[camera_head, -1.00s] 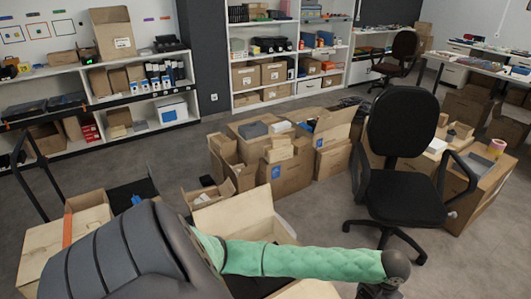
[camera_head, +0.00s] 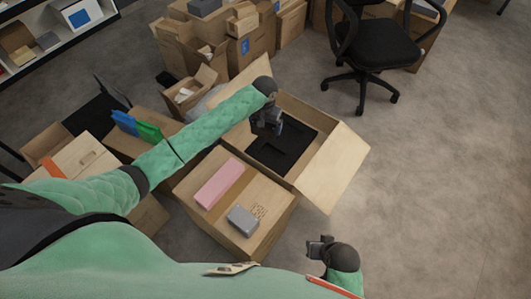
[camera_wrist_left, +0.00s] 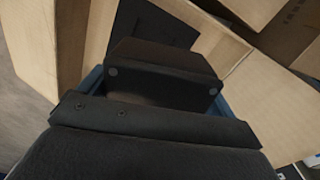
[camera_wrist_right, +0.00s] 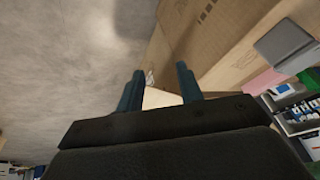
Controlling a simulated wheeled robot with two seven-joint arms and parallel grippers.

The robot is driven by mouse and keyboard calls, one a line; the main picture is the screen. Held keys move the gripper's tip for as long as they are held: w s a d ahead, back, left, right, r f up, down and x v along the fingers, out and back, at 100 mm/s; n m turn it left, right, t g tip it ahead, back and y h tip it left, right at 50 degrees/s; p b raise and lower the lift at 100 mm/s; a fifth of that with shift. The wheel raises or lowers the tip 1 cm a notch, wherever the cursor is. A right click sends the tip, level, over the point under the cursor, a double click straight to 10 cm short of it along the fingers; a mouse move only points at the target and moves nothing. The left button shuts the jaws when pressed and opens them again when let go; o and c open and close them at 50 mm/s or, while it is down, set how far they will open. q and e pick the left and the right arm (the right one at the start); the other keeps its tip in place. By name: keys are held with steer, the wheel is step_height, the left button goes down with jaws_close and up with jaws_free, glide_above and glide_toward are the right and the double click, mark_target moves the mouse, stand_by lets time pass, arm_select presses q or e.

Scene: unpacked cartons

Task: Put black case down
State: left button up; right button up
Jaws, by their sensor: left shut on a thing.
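The black case (camera_wrist_left: 163,72) is a dark box between the fingers of my left gripper in the left wrist view. My left gripper (camera_head: 272,124) is shut on it, over an open cardboard carton (camera_head: 341,168). In the head view the case is hard to tell from the dark floor of the carton. I cannot tell if the case touches that floor. My right gripper (camera_head: 321,247) is open and empty at the bottom right; its two spread fingers show in the right wrist view (camera_wrist_right: 159,88).
A closed carton in front bears a pink box (camera_head: 219,183) and a grey box (camera_head: 242,219). Blue (camera_head: 124,122) and green (camera_head: 148,132) items stand in a carton at left. More cartons and an office chair (camera_head: 372,50) are behind. The floor at right is clear.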

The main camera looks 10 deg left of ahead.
arm_select(q)
steer(key=w+d+f+m+b, duration=0.1)
steer(key=w+d+f+b, duration=0.2)
steer(key=w+f, duration=0.3)
steer(key=w+d+f+m+b, duration=0.2)
steer(key=w+d+f+b, duration=0.15)
steer(key=w, duration=0.45)
steer(key=s+a+f, duration=0.1)
steer(key=s+f, duration=0.1)
steer(key=s, duration=0.1)
steer(key=s+a+f, duration=0.1)
steer(key=s+f, duration=0.1)
steer(key=s, duration=0.2)
steer(key=s+a+f+p, duration=0.1)
steer(key=s+a+f, duration=0.1)
steer(key=s+f, duration=0.1)
steer(key=shift+s, duration=0.55)
steer(key=shift+a+f, duration=0.1)
steer(key=shift+f, duration=1.9)
arm_select(e)
steer(key=a+f+t+y, duration=0.1)
steer(key=a+f, duration=0.3)
steer(key=f, duration=1.6)
steer(key=shift+s+a+t, duration=0.15)
steer(key=shift+s+t, duration=0.3)
steer(key=shift+t, duration=0.45)
arm_select(q)
steer(key=shift+s+f, duration=0.1)
steer(key=shift+f, duration=0.2)
